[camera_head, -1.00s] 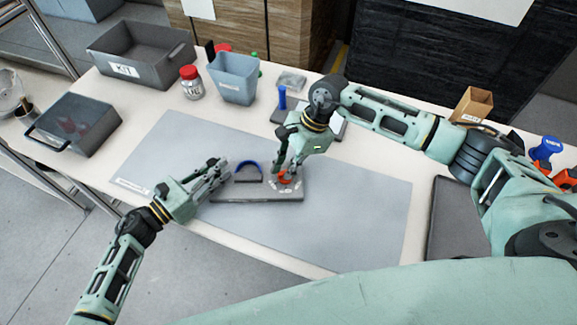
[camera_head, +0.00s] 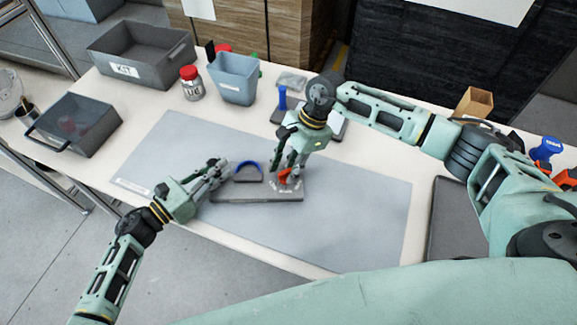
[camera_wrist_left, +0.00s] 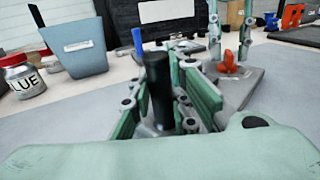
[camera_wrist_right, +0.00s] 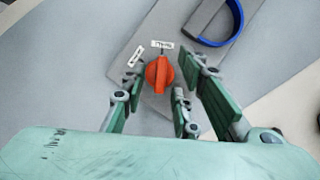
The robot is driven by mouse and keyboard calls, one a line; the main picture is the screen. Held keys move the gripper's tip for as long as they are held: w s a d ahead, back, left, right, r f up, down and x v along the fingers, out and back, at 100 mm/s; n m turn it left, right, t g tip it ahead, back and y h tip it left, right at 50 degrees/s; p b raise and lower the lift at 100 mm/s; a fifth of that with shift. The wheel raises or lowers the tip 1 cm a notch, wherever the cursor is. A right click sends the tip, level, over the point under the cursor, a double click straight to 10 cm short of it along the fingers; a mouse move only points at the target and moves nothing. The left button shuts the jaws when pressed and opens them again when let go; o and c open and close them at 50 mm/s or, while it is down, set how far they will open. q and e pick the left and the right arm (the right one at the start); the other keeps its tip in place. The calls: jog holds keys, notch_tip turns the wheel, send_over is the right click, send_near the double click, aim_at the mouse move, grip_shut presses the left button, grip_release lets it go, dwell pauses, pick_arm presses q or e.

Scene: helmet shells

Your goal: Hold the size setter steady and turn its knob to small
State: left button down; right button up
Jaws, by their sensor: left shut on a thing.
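The size setter (camera_head: 255,190) is a grey plate on the mat, with a red-orange knob (camera_head: 284,178) near its right end in the head view. My left gripper (camera_head: 221,170) is shut on the setter's dark upright post (camera_wrist_left: 159,85) at the plate's left end. My right gripper (camera_head: 291,166) is over the knob, fingers apart. In the right wrist view, the knob (camera_wrist_right: 160,74) shows between the spread fingers (camera_wrist_right: 163,88), with visible gaps. Its ridge points up toward a small white label (camera_wrist_right: 162,44); another label (camera_wrist_right: 136,57) lies to the left. The lettering is too small to read surely.
The mat's front right (camera_head: 350,225) is clear.

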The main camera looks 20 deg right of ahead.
jog(key=v, duration=1.2)
pick_arm(q)
jog(key=c, duration=1.6)
grip_release()
jog(key=shift+o, duration=0.2)
